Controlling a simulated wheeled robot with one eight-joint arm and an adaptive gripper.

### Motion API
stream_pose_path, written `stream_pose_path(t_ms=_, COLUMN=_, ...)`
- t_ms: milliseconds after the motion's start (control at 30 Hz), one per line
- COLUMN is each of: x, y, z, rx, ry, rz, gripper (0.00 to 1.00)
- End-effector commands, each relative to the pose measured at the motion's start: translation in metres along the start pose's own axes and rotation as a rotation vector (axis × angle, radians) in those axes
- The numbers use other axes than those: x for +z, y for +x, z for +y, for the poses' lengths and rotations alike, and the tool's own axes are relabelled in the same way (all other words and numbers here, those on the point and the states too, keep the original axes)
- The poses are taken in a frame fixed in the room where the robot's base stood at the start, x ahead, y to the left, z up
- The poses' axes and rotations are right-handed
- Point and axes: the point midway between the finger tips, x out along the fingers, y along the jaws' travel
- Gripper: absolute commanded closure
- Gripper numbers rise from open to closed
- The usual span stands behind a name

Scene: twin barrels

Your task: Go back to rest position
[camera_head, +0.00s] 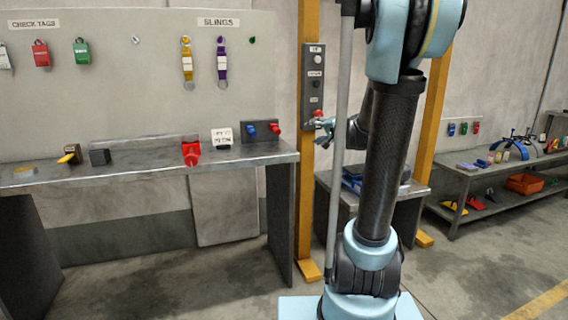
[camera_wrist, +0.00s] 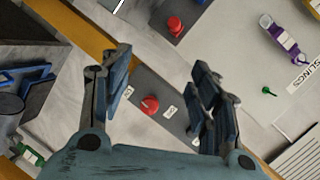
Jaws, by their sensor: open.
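My arm stands upright on its light blue base in the head view and bends back toward the yellow post. My gripper (camera_head: 325,132) is small and partly hidden by the arm there, close to the lower end of the grey control box (camera_head: 313,75). In the wrist view my gripper (camera_wrist: 160,72) is open, with its two fingers apart and nothing between them. The control box's red knob (camera_wrist: 150,104) shows in the gap between the fingers. I cannot tell how far the fingers are from it.
A steel bench (camera_head: 130,173) on the left bears a red item (camera_head: 191,153) and a box with blue and red knobs (camera_head: 262,130). Tags and slings hang on the board above. A lower table (camera_head: 345,195) stands behind my arm, and shelving (camera_head: 470,180) is on the right.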

Motion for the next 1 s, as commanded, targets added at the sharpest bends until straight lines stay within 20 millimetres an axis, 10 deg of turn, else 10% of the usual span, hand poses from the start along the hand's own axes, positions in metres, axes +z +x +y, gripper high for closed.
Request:
stream_pose_path(t_ms=500, x=0.164, y=-0.105, z=0.068, rx=0.333, ry=-0.333, rz=-0.365, gripper=0.44)
stream_pose_path(t_ms=1000, x=0.253, y=-0.241, z=0.183, rx=0.742, ry=-0.589, rz=-0.644, gripper=0.44)
